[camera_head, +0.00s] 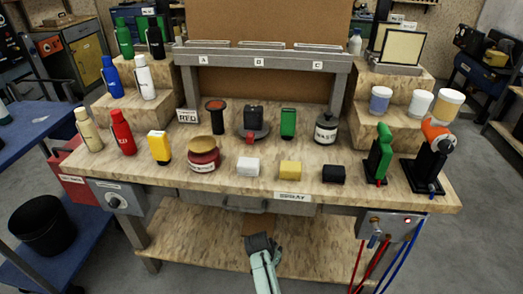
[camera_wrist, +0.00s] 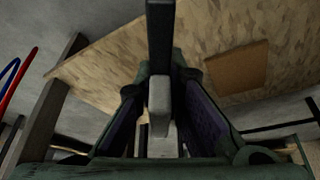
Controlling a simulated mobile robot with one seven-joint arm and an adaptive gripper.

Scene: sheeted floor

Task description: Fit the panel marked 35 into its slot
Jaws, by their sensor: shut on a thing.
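My gripper (camera_head: 262,243) is low in front of the workbench, over its lower shelf. In the wrist view, its two dark fingers with purple inner pads (camera_wrist: 160,115) close around a narrow thing seen edge-on, a dark upright strip (camera_wrist: 160,35) with a pale grey block (camera_wrist: 160,92) in front. I cannot tell whether this is the panel, and no mark 35 is legible. A grey rack (camera_head: 262,60) at the back of the bench carries pale plates on top, above labels A, B and C. A framed cream panel (camera_head: 401,48) stands on the right riser.
The workbench (camera_head: 225,185) holds bottles, jars, small blocks and tools. A brown square (camera_wrist: 237,68) lies against the plywood lower shelf (camera_wrist: 110,60). A control box (camera_head: 390,226) with red and blue hoses hangs at the front right. A blue cart stands left.

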